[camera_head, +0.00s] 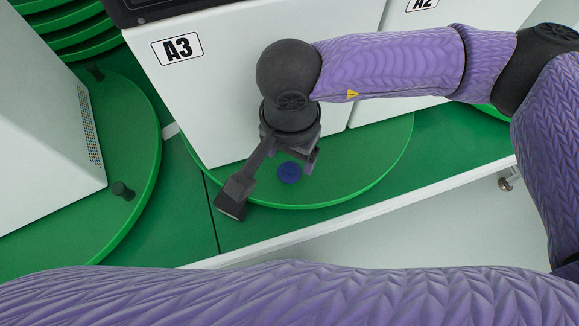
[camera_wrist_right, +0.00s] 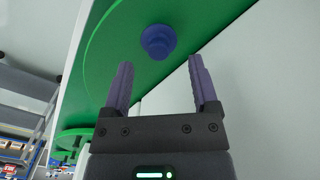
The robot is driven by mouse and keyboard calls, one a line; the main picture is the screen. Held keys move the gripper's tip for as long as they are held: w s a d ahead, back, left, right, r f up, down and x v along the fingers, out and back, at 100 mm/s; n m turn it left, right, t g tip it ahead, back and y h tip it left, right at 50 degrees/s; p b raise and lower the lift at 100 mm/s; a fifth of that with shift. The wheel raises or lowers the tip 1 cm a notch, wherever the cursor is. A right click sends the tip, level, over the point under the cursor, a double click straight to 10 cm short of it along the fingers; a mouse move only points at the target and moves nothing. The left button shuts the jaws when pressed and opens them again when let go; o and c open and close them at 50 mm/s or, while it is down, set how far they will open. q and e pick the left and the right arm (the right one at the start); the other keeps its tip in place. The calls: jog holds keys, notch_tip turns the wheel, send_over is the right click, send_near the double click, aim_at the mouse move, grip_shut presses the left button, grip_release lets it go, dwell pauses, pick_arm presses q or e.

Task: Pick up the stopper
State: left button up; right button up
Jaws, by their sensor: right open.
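The stopper is a small blue round piece (camera_head: 290,172) standing on the green turntable (camera_head: 350,186) in front of the white box marked A3. In the right wrist view the stopper (camera_wrist_right: 158,42) shows a wide base and a narrower round top, just beyond the fingertips. My right gripper (camera_wrist_right: 160,66) is open and empty, with the stopper roughly in line with the gap between its fingers. In the head view my right gripper (camera_head: 299,160) points down above the turntable, close to the stopper, its fingers partly hidden by the wrist. My left gripper is not in view.
The white box A3 (camera_head: 225,100) stands right behind the stopper, and a box marked A2 (camera_head: 400,30) is beside it. Another green turntable (camera_head: 135,150) at left bears a white box and a dark peg (camera_head: 122,190). The counter's white front edge (camera_head: 330,226) is near.

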aim_at(290, 166)
notch_tip(290, 166, down, 5)
jog(key=shift+s+r+b, duration=0.15)
jog(key=shift+r+b, duration=0.05)
jog(key=shift+b, duration=0.45)
jog(key=shift+r, duration=0.15)
jog(key=c, duration=1)
